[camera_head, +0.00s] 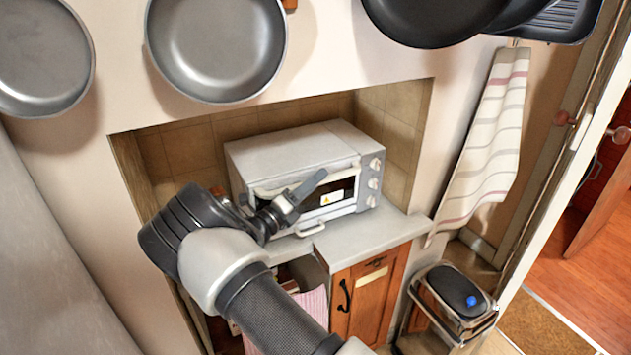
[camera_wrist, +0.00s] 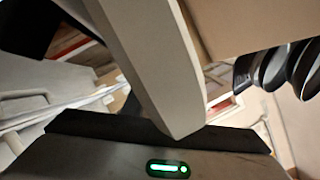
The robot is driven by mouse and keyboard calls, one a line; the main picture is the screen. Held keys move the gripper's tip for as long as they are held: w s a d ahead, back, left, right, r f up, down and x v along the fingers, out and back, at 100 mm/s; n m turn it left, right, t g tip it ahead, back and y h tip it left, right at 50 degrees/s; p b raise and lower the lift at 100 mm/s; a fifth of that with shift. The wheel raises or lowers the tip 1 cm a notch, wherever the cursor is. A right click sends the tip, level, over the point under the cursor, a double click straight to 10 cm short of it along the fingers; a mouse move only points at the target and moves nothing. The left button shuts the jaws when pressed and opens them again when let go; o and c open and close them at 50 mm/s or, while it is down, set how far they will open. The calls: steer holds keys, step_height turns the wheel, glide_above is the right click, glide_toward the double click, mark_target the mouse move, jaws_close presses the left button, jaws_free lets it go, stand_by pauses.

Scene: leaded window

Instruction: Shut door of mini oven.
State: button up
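The mini oven (camera_head: 290,150) is a light grey box in a tiled alcove, with several knobs on its right. Its door (camera_head: 341,194) shows a dark window, a warning label and a pale bar along the top. The door looks near upright; whether it is fully shut I cannot tell. My gripper (camera_head: 304,190) is in front of the door's upper left part and hides some of it. Contact is unclear. In the wrist view a pale slab, perhaps the door's bar, crosses close in front of the dark gripper body. The fingers' opening is unclear.
The oven stands on a grey counter (camera_head: 362,239) above a wooden cabinet (camera_head: 370,292). A small pale handle (camera_head: 311,229) juts out below the oven door. Pans (camera_head: 215,45) hang above, a striped towel (camera_head: 490,145) at right, and a bin (camera_head: 455,295) stands below it.

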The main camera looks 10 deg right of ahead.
steer(key=b+v, duration=0.2)
steer(key=v, duration=1.5)
steer(key=s+d+r+m+g+y, duration=0.3)
steer(key=s+d+m+g, duration=0.3)
steer(key=d+m, duration=0.3)
steer(key=s+d+r+m+g+y, duration=0.35)
steer(key=s+d+m+g, duration=0.2)
steer(key=d+m, duration=0.25)
steer(key=s+a+r+m+t+y, duration=0.1)
steer(key=s+r+m+y, duration=0.3)
steer(key=s+m, duration=0.5)
steer(key=s+r+m+t+y, duration=0.4)
steer(key=s+m, duration=0.4)
steer(key=m, duration=0.3)
steer(key=shift+s+a+r+y, duration=0.4)
steer(key=shift+r+y, duration=0.2)
steer(key=shift+y, duration=0.25)
